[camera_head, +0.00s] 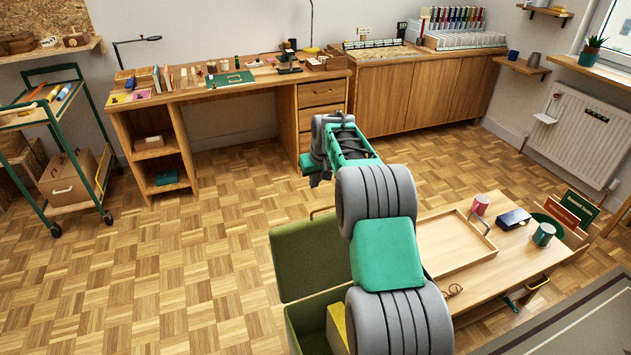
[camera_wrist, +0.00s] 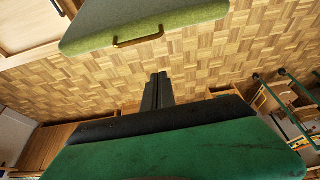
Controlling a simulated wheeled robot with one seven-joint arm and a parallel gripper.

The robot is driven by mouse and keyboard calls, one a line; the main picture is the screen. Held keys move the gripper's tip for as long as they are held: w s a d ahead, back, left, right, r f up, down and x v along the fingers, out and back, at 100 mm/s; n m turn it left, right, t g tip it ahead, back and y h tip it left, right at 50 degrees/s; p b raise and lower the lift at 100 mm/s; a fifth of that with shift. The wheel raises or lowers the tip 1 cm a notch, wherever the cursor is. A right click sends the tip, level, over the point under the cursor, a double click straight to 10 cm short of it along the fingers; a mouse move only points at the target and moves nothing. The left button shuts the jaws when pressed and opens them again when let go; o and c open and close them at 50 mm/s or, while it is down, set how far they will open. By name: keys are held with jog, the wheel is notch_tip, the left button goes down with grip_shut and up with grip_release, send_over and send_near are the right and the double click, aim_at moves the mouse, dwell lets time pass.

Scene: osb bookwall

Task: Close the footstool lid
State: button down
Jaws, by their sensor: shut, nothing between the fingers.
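The green footstool (camera_head: 297,325) stands at the lower middle of the head view, partly hidden behind my arm. Its lid (camera_head: 310,258) is open, raised at the far side of the box, with a brass handle (camera_head: 320,211) on its upper edge. A yellow thing (camera_head: 337,326) shows in the open box. In the wrist view the lid (camera_wrist: 190,22) is at the top, with its handle (camera_wrist: 138,41) facing my gripper. My gripper (camera_wrist: 160,76) is shut and empty, apart from the lid. In the head view my gripper (camera_head: 315,180) is beyond the handle, its fingertips hard to make out.
A low wooden table (camera_head: 490,275) with a tray (camera_head: 450,257), cups and a dark box stands right of the footstool. A desk (camera_head: 220,90) and cabinet (camera_head: 425,95) line the back wall. A green trolley (camera_head: 65,150) stands left. Parquet floor left of the footstool is clear.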

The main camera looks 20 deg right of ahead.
jog(key=f, duration=0.6)
jog(key=f+p, duration=0.1)
jog(key=f, duration=0.2)
jog(key=shift+w+d+f, duration=0.1)
jog(key=shift+w+f, duration=0.05)
jog(key=shift+w, duration=0.15)
jog(key=shift+s+f, duration=0.1)
jog(key=shift+s, duration=0.3)
